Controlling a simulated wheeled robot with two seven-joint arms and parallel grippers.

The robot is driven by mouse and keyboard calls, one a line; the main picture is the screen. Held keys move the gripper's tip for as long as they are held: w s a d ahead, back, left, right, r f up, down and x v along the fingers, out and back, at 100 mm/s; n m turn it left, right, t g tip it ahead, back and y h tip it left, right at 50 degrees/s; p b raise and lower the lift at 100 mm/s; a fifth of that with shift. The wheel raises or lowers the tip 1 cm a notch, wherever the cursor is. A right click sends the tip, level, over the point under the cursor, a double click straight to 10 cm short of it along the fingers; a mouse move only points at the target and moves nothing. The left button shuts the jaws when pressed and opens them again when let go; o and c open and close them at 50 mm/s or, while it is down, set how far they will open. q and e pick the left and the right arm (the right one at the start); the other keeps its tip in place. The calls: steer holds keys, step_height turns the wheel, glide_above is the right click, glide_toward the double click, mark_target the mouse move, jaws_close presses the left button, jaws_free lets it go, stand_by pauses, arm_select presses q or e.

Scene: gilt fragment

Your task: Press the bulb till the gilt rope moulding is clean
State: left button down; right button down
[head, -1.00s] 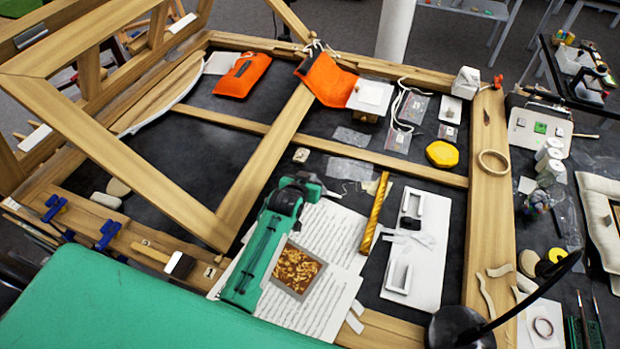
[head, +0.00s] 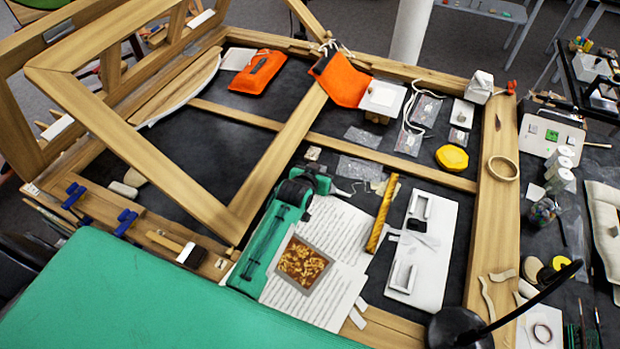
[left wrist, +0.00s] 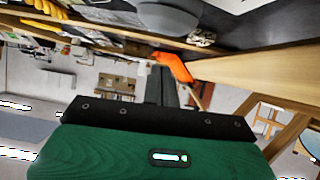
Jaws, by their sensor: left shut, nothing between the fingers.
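The gilt rope moulding (head: 382,213) is a short twisted golden strip. It lies slanted between printed sheets and a white board. My left gripper (head: 322,184) is left of the moulding's upper end, apart from it in the picture. It is shut and empty; its fingertips are small and hard to make out. In the left wrist view its dark shut fingers (left wrist: 178,88) point away from the green wrist. I cannot pick out the bulb for certain; a small red item (head: 511,87) sits at the frame's far right corner. My right gripper is not in view.
A wooden frame surrounds dark panels. The white board (head: 420,245) holds two white trays. Printed sheets (head: 335,235) carry a brown-gold picture (head: 303,262). A black dome (head: 455,328) with a curved stem stands at front right. Orange pouches (head: 258,72) lie at the back.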

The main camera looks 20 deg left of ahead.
arm_select(q)
steer(key=b+v, duration=0.2)
steer(key=v, duration=0.7)
steer(key=shift+f, duration=0.25)
stand_by(0.9)
